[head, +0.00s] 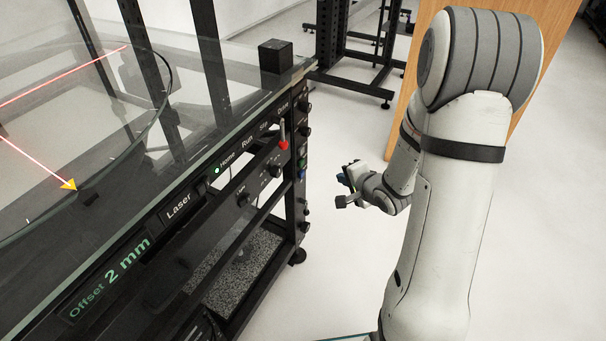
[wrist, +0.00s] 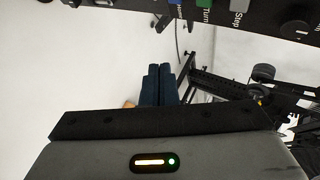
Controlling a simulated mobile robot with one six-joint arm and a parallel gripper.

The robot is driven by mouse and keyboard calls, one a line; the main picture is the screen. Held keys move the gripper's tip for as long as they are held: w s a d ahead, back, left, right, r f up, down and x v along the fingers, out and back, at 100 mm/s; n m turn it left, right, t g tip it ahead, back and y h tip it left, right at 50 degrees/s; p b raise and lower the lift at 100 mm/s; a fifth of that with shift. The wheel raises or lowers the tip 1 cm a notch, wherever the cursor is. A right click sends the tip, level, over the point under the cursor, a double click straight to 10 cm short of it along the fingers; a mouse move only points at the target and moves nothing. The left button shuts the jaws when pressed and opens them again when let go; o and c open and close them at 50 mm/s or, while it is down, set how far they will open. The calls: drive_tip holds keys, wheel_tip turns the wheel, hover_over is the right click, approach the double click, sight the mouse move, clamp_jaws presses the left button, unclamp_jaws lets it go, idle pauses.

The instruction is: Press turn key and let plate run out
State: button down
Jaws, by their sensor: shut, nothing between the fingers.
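The turn key (wrist: 206,4) is a green key labelled "Turn", at the top edge of the wrist view, partly cut off. In the head view a small green key (head: 302,163) shows on the rack's right-hand control strip. The plate (head: 168,75) is a large clear glass disc at the left of the head view. My gripper (head: 343,186) is to the right of the control strip, apart from it, over open floor. In the wrist view its dark fingers (wrist: 158,72) are together and empty, below the keys in the picture.
A grey "Step" key (wrist: 239,5) and a blue key (wrist: 179,3) flank the turn key. A black knob (wrist: 295,29) is to the right. A red-tipped lever (head: 283,144) stands out from the rack front. A green lamp (head: 217,170) glows beside "Home". Red laser lines cross the plate.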

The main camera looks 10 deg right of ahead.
sight(301, 163)
drive_tip(key=shift+w+a, duration=0.1)
idle(0.3)
drive_tip(key=w+a+b, duration=0.2)
drive_tip(key=w+a, duration=0.3)
drive_tip(key=a, duration=0.2)
idle(0.3)
idle(1.9)
drive_tip(key=shift+w+a, duration=0.2)
drive_tip(key=shift+a, duration=0.1)
